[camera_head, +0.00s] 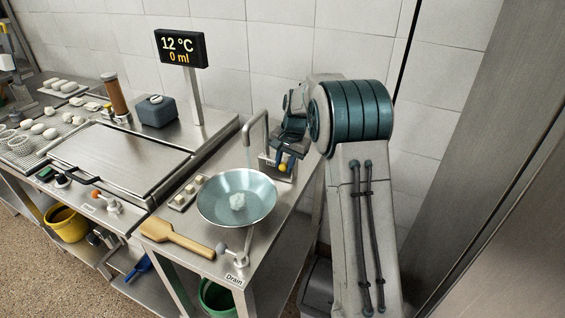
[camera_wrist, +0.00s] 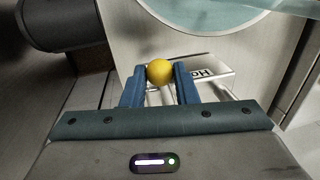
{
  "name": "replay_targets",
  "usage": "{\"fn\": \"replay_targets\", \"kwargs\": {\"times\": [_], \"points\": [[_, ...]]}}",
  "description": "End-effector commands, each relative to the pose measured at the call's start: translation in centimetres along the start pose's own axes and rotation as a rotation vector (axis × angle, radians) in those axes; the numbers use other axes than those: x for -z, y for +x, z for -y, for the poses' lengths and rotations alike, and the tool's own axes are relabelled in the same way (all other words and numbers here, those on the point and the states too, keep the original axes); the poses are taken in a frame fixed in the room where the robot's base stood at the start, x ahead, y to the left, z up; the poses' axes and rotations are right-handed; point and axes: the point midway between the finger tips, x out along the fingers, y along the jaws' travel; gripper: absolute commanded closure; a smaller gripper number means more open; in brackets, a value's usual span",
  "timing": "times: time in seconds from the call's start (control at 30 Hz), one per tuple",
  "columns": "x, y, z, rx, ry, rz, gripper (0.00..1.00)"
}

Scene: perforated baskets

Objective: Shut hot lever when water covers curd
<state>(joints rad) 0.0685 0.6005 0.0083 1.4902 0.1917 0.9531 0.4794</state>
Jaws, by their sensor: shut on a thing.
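My gripper (camera_head: 287,158) is at the hot lever behind the bowl. In the wrist view its blue fingers (camera_wrist: 160,80) are closed on either side of the lever's yellow ball knob (camera_wrist: 160,72). A plate partly reading HOT (camera_wrist: 205,72) shows beside the right finger. A white lump of curd (camera_head: 237,201) lies in the middle of the wide metal bowl (camera_head: 213,207). The display (camera_head: 181,48) reads 12 °C and 0 ml.
A wooden paddle (camera_head: 178,238) lies in front of the bowl, near a lever with a Drain label (camera_head: 236,280). Small pieces sit on a tray (camera_head: 186,196) left of the bowl. A steel-topped bench (camera_head: 118,158) and the tiled wall bound the space.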

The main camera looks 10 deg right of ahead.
Motion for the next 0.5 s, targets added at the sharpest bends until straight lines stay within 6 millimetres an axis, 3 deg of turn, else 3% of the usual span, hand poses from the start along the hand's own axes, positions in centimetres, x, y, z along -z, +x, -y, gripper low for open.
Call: {"fn": "replay_targets", "kwargs": {"times": [0.5], "points": [[1.4,-0.7,-2.2,0.002,-0.466,0.088,0.96]]}}
